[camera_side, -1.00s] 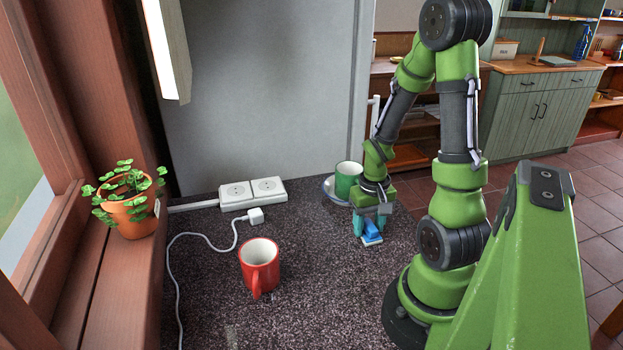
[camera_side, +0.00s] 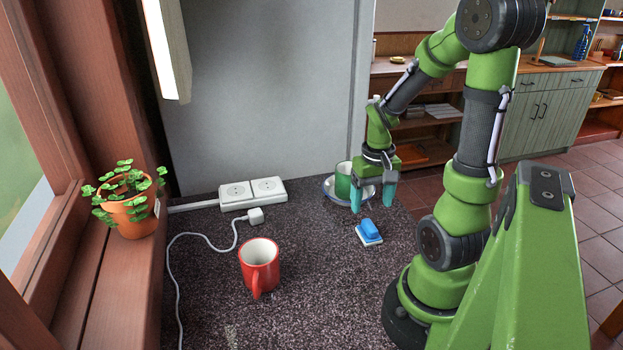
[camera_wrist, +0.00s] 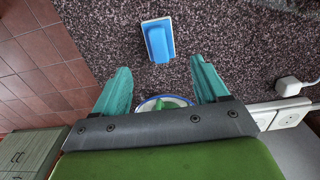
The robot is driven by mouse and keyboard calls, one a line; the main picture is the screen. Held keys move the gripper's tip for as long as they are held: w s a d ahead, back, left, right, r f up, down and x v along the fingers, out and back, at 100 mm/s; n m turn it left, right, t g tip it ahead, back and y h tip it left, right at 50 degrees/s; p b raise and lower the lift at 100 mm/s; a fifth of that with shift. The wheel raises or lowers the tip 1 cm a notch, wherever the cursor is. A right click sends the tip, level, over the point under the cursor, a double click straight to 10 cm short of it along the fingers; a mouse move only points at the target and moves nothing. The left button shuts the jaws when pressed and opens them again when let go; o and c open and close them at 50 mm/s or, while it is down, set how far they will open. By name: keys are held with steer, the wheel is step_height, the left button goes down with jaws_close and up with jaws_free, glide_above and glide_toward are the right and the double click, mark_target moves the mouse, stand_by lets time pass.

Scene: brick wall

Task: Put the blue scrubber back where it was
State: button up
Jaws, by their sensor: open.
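The blue scrubber (camera_side: 369,231), blue on top with a pale base, lies on the dark speckled countertop, in front of the saucer. In the wrist view the scrubber (camera_wrist: 157,41) lies beyond the fingertips, roughly between their lines. My gripper (camera_side: 373,199) is open and empty, raised above the counter behind the scrubber and in front of the green mug. Its two teal fingers also show spread in the wrist view (camera_wrist: 160,75). Nothing is between them.
A green mug (camera_side: 343,181) stands on a saucer (camera_side: 329,186), partly hidden by my gripper. A red mug (camera_side: 259,266) stands front left. A potted plant (camera_side: 131,216) stands on the left sill. Counter between the red mug and scrubber is clear.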

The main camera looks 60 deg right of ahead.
mark_target(369, 223)
steer(key=w+a+r+n+t+y, duration=0.1)
steer(key=w+a+r+n+t, duration=0.1)
steer(key=a+r, duration=0.6)
steer(key=w+a+r+n+t+y, duration=0.1)
steer(key=w+a+r+n+t, duration=0.2)
steer(key=a+r+t, duration=0.2)
steer(key=a+r, duration=0.3)
steer(key=a, duration=0.4)
steer(key=shift+a, duration=0.3)
